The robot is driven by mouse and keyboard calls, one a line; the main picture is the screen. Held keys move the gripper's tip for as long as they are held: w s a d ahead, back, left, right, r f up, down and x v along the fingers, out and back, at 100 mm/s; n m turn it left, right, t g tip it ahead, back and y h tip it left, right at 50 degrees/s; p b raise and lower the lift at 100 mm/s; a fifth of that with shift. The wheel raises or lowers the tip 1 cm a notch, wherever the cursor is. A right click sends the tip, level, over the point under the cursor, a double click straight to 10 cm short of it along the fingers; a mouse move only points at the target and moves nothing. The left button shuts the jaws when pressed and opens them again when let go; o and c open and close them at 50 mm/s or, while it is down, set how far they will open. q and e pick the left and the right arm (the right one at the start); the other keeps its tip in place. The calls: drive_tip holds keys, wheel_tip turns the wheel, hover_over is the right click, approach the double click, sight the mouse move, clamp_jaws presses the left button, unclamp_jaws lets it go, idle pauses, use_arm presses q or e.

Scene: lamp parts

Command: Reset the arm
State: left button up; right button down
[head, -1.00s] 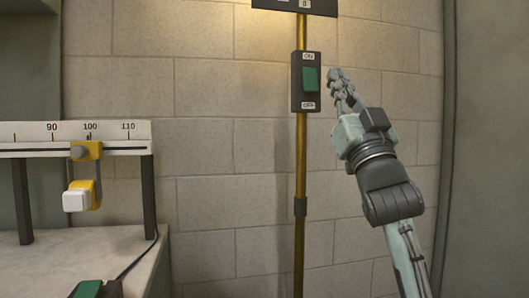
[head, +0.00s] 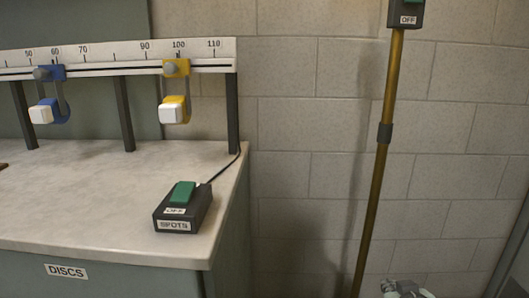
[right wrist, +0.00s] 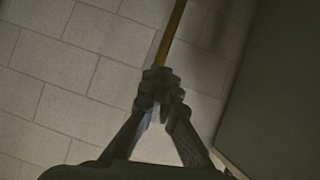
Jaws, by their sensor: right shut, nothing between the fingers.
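My right gripper (head: 403,289) shows at the bottom edge of the head view, low and to the right of the brass lamp pole (head: 378,170). In the right wrist view its fingers (right wrist: 160,85) are closed together with nothing between them, and the pole (right wrist: 172,32) shows beyond the tips. I cannot tell how far the tips are from the pole. Most of my right arm is out of the head view. The lower end of the pole's switch box (head: 405,20) shows at the top, with an OFF label. My left gripper is not in view.
A bench (head: 120,215) stands at the left, with a black SPOTS switch box (head: 182,210) near its right corner. A numbered rail (head: 120,56) carries a blue-clamped spot (head: 48,110) and a yellow-clamped spot (head: 173,108). A block wall stands behind.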

drive_tip(key=s+a+f+n+g, duration=0.1)
drive_tip(key=s+f+g, duration=0.7)
drive_tip(key=s+f, duration=1.5)
drive_tip(key=s+a, duration=0.1)
drive_tip(key=s, duration=0.1)
drive_tip(key=shift+s+g+y, duration=0.3)
drive_tip(key=shift+s+g, duration=0.1)
